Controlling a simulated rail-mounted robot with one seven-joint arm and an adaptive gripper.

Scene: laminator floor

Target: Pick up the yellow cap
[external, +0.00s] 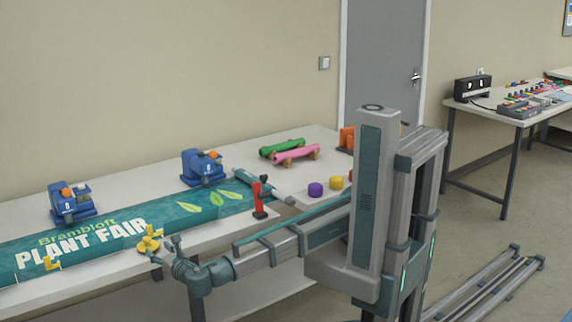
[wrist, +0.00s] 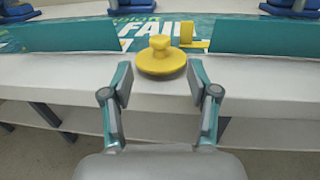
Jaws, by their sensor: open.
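A yellow round piece with a raised knob (wrist: 160,58) sits at the front edge of the table, by the printed banner; it also shows in the external view (external: 149,242). It looks like the yellow cap. My gripper (wrist: 160,80) is open and empty, its two fingers spread on the near side of the piece. The piece is centred between them in the wrist view and appears just beyond the fingertips. In the external view my gripper (external: 168,247) is close to its right side, partly overlapping it. Another yellow round piece (external: 336,183) stands farther right beside a purple one (external: 315,189).
The green banner (external: 110,238) covers much of the white table. A yellow bracket (wrist: 186,34) stands just behind the knobbed piece. A red-handled tool (external: 258,200) stands near the front edge. Blue devices (external: 203,167) line the back.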

